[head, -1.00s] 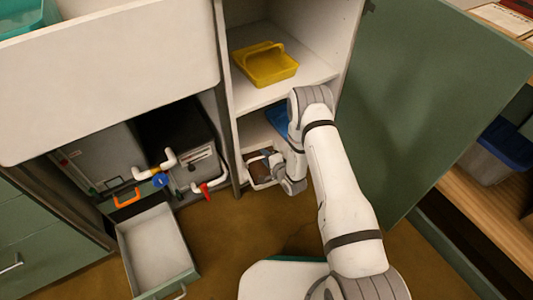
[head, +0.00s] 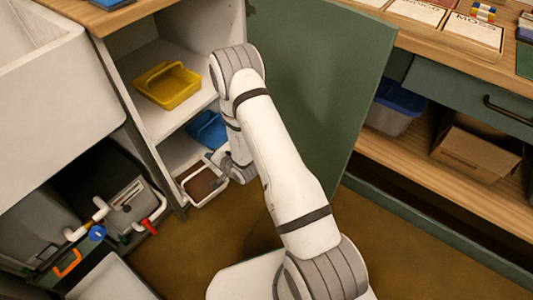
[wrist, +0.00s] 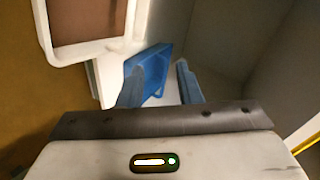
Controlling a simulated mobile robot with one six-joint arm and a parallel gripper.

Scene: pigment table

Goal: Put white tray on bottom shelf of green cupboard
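The white tray (head: 203,186), brown inside, sits low at the front of the green cupboard's lower compartment. It also shows in the top left of the wrist view (wrist: 68,52), beside the brown floor. A blue tray (head: 207,130) lies farther in on the lower white shelf and shows beyond my fingers in the wrist view (wrist: 154,70). My gripper (wrist: 161,83) is open, with nothing seen between its fingers. It is beside the white tray, to its right in the wrist view. The cupboard's green door (head: 320,90) stands open. My arm partly hides the compartment.
A yellow tray (head: 168,87) sits on the shelf above. A white sink (head: 60,75) is at left, with pipes and an open drawer (head: 110,278) below. At right, a low wooden shelf holds a cardboard box (head: 475,150) and a grey bin with a blue lid (head: 393,108).

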